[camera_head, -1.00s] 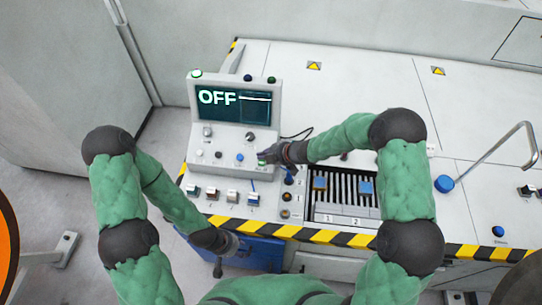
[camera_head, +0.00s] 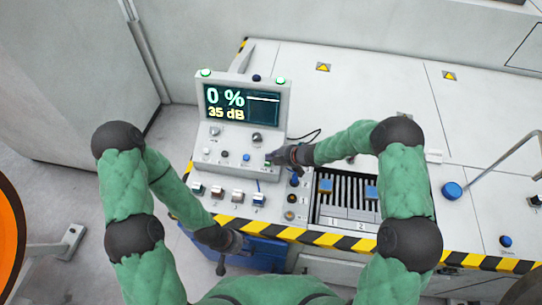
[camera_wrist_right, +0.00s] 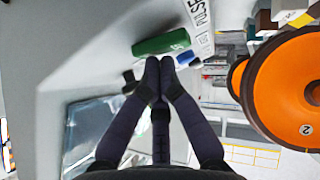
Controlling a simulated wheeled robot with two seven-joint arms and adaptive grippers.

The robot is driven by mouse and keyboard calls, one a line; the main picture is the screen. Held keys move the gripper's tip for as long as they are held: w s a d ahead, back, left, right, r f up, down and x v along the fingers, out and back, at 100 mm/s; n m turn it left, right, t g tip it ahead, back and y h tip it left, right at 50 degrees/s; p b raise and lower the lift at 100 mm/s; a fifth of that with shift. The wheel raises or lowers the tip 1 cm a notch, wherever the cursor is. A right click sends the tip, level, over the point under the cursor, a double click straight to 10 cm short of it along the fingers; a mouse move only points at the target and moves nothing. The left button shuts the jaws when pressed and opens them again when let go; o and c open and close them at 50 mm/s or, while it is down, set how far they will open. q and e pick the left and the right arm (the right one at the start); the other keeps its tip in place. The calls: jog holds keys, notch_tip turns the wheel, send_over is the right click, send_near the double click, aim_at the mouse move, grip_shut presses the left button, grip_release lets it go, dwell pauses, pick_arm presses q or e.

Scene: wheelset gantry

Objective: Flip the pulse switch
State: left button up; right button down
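The console (camera_head: 232,130) has a screen (camera_head: 240,104) reading "0 %" and "35 dB". A green switch (camera_head: 267,163) sits at the right of its lower panel; in the right wrist view it is a green rocker (camera_wrist_right: 161,43) beside a label that seems to read "PULSE". My right gripper (camera_head: 272,158) is at this switch. In the right wrist view its fingertips (camera_wrist_right: 160,63) are together, just beside the green rocker, with nothing visible between them; contact is unclear. My left gripper (camera_head: 240,243) hangs low by the blue drawer (camera_head: 262,254); its fingers are unclear.
Several switches (camera_head: 238,197) line the bench front edge below the console. A slotted rack (camera_head: 345,198) with blue pieces lies right of it. Yellow-black striping (camera_head: 330,239) marks the edge. A metal lever with a blue base (camera_head: 452,191) stands farther right.

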jog(key=shift+s, duration=0.1)
jog(key=shift+f, duration=0.15)
jog(key=shift+s+a+f+b, duration=0.1)
jog(key=shift+s+f+b, duration=0.05)
jog(key=shift+s+b, duration=0.3)
jog(key=shift+s+a+f+b, duration=0.1)
jog(key=shift+s+b, duration=0.2)
jog(key=shift+s, duration=0.1)
